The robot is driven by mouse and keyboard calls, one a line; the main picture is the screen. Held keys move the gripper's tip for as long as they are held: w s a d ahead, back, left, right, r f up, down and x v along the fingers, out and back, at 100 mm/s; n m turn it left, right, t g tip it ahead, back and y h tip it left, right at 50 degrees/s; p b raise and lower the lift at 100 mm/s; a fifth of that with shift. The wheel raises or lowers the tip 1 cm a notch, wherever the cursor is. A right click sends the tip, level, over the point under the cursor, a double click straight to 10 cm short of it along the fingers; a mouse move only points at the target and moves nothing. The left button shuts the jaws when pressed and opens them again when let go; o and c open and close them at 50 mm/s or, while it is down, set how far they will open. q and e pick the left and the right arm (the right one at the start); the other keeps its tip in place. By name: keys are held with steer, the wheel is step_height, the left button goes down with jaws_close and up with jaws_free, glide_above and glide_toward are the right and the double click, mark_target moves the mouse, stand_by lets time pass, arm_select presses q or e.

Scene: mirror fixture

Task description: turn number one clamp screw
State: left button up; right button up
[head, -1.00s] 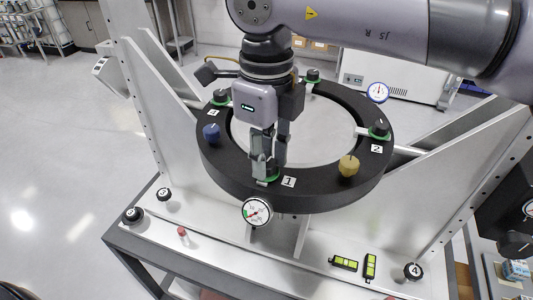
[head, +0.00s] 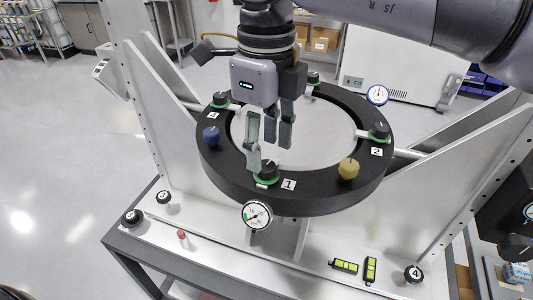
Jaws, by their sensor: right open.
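The black ring fixture (head: 225,177) lies nearly flat in its white frame. The number one clamp screw (head: 266,172) is a black knob on a green base at the ring's front, left of the white label 1 (head: 289,184). My right gripper (head: 270,150) is open and empty. Its fingers hang over the ring's opening, and one fingertip is just left of and above the number one screw; whether it touches the screw I cannot tell. Number two screw (head: 379,131) is at the right, with another clamp screw (head: 220,99) at the back left. My left gripper is not in view.
A blue knob (head: 211,135) and a yellow knob (head: 348,169) stand on the ring. A dial gauge (head: 257,214) hangs below screw one, another (head: 377,94) sits behind the ring. Black numbered knobs (head: 413,273) and yellow-green levels (head: 370,269) lie on the frame's front ledge.

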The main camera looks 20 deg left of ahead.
mark_target(267, 165)
step_height(267, 165, up, 9)
stand_by(0.6)
